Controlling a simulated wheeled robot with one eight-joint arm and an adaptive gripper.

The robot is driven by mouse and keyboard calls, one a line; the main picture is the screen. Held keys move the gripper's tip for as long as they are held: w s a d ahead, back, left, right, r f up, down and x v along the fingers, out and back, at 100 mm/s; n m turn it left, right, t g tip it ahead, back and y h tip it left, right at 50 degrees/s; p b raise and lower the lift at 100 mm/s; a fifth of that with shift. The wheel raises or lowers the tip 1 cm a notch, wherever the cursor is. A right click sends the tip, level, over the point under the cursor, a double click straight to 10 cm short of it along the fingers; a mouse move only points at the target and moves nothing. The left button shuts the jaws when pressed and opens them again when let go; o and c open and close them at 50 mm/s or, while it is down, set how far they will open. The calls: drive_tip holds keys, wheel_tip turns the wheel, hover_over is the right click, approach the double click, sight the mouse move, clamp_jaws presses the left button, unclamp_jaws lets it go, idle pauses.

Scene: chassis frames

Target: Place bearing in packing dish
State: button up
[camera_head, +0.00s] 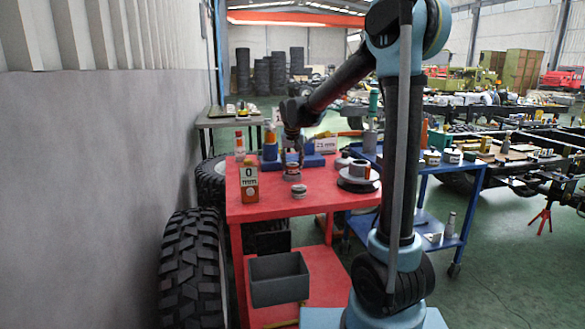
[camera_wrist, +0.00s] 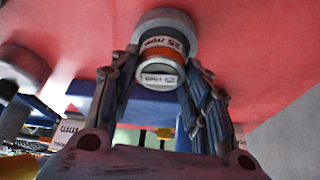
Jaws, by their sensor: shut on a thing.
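My gripper (camera_head: 292,157) is over the red table in the head view. In the wrist view my gripper (camera_wrist: 158,85) has its fingers on both sides of a small round part with white, orange and grey bands, which I take to be the bearing (camera_wrist: 160,68). The bearing shows small in the head view (camera_head: 292,171). A grey round piece (camera_wrist: 165,20) lies just beyond it in the wrist view; a small grey round piece (camera_head: 299,191) sits nearer me on the table. A wide dark round dish (camera_head: 357,186) at the right carries a grey cylinder. I cannot tell which is the packing dish.
The red table (camera_head: 265,208) is bare around its front. A labelled box (camera_head: 249,184) stands at its left, and blue blocks (camera_head: 315,160) lie at its back. A blue cart (camera_head: 450,168) is at the right. Large tyres (camera_head: 190,265) stand at the left.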

drive_tip(key=shift+f, duration=0.75)
drive_tip(key=o, duration=1.4)
drive_tip(key=v, duration=1.2)
drive_tip(key=s+d+f, duration=0.2)
drive_tip(key=s+d, duration=0.6)
drive_tip(key=d, duration=0.1)
drive_tip(key=s+d+f, duration=0.5)
drive_tip(key=s+f, duration=0.1)
drive_tip(key=s, duration=0.3)
drive_tip(key=s+d+f+g, duration=0.1)
drive_tip(key=s+d+f, duration=0.4)
drive_tip(key=s, duration=0.4)
drive_tip(key=s+d+f+g, duration=0.1)
drive_tip(key=s+d+f, duration=0.4)
drive_tip(key=s+f, duration=0.3)
drive_tip(key=shift+s, duration=1)
